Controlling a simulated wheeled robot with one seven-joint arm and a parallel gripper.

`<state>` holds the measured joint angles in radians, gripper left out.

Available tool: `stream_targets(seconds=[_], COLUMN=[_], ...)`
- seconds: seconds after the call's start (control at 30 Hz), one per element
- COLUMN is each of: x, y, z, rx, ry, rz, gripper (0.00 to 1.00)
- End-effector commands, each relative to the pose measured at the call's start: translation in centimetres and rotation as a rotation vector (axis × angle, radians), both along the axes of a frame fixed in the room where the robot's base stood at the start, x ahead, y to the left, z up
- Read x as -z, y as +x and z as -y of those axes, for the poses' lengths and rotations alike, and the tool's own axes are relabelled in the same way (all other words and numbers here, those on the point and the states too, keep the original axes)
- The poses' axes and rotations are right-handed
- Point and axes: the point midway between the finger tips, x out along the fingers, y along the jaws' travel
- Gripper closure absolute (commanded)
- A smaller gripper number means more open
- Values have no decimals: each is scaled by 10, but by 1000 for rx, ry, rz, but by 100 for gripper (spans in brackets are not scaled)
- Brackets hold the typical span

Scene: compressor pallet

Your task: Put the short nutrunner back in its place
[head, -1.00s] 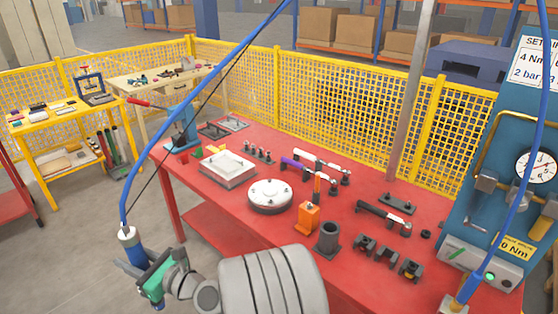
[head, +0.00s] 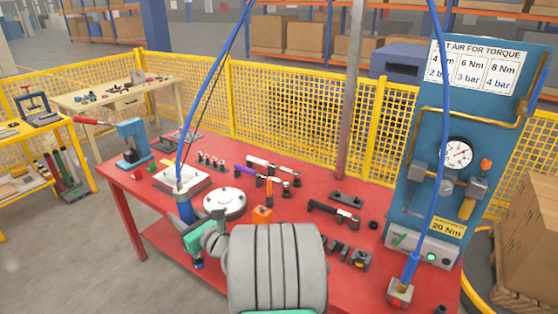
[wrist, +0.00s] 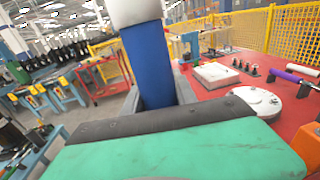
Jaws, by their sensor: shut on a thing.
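A blue cylindrical tool with a pale top (head: 184,208), apparently the short nutrunner, is held upright in my gripper (head: 186,226). A blue hose rises from its top. In the wrist view its blue body (wrist: 150,65) stands between the grey jaws, which are shut around it. In the head view my gripper appears in front of the red table's (head: 150,213) near edge. My forearm covers part of the table's middle front. A dark cup-shaped holder seen earlier is hidden now; I cannot tell for certain which place is the tool's.
On the table are a white square tray (head: 200,180), a round white cover (head: 225,203), an orange block (head: 262,215) and several lying tools (head: 333,211). A blue air panel (head: 425,150) stands at the right. A grey post (head: 350,90) and yellow fence (head: 290,115) stand behind.

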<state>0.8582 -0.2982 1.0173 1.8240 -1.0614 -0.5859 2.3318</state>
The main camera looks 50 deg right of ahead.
Motion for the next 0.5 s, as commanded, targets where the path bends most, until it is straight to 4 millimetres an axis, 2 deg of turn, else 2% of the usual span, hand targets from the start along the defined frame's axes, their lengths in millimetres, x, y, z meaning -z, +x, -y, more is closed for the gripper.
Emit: stream_targets(seconds=[0.03,0.2,0.4,0.5], x=[-10,-28,-47,-55], y=[-2,-19,-50,-67], z=[26,108,196,231], rx=[44,184,337,400], ry=[-4,-4,-2,-2], rz=[2,1,3,5], gripper=[100,100,100,100])
